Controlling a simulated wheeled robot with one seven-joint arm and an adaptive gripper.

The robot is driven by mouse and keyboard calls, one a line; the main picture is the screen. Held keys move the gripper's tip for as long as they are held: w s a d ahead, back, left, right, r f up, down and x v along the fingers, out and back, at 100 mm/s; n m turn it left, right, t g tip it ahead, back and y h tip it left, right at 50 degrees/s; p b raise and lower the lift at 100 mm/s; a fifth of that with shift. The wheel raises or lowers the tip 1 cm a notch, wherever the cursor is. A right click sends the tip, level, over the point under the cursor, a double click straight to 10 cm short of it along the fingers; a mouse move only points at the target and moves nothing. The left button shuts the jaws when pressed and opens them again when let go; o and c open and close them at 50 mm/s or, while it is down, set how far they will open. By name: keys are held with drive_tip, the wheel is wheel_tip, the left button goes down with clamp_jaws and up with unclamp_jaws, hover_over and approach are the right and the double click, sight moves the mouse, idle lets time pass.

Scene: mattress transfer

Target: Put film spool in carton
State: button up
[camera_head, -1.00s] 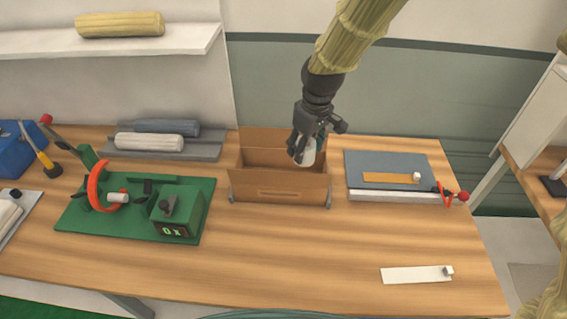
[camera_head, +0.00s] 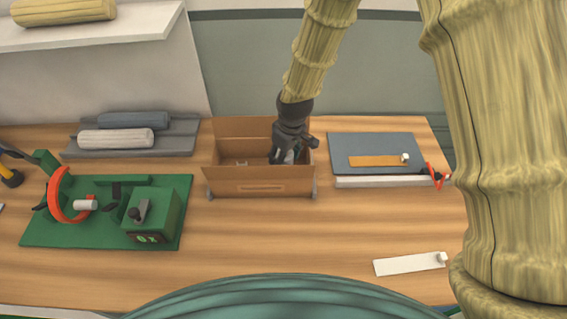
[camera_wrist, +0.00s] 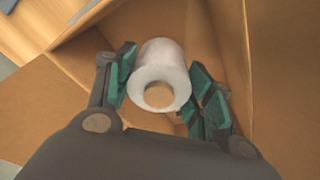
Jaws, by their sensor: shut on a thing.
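The film spool (camera_wrist: 161,68) is a white roll with a tan core, seen in the wrist view between the green-padded fingers of my gripper (camera_wrist: 165,90). The carton (camera_head: 260,181) is an open brown box standing on the table. In the head view my gripper (camera_head: 284,155) reaches down into the right part of the carton, and its front wall hides the fingertips' lower end. The wrist view shows brown carton walls (camera_wrist: 275,60) around the spool. My gripper is shut on the spool. I cannot tell whether the spool touches the carton floor.
A green machine (camera_head: 110,215) with an orange ring stands left of the carton. A grey tray (camera_head: 180,146) with rolls is behind it. A grey board (camera_head: 375,144) lies to the right. A white strip (camera_head: 408,264) lies at front right. The table's middle front is clear.

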sight(289, 157)
drive_tip(key=shift+f+p, duration=0.65)
drive_tip(key=shift+f, duration=1.6)
drive_tip(key=shift+f, duration=0.15)
drive_tip(key=o, duration=1.1)
drive_tip(key=shift+o, duration=0.2)
drive_tip(key=shift+s, duration=0.1)
drive_tip(key=shift+s+d+r+b, duration=0.2)
drive_tip(key=shift+r+b, duration=0.45)
drive_tip(key=shift+r, duration=1.4)
drive_tip(key=shift+s+d+r+b, duration=0.25)
drive_tip(key=shift+r+b, duration=0.35)
drive_tip(key=shift+r, duration=1.4)
drive_tip(key=shift+s+d+r+b, duration=0.2)
drive_tip(key=shift+r+b, duration=0.45)
drive_tip(key=shift+r, duration=1.4)
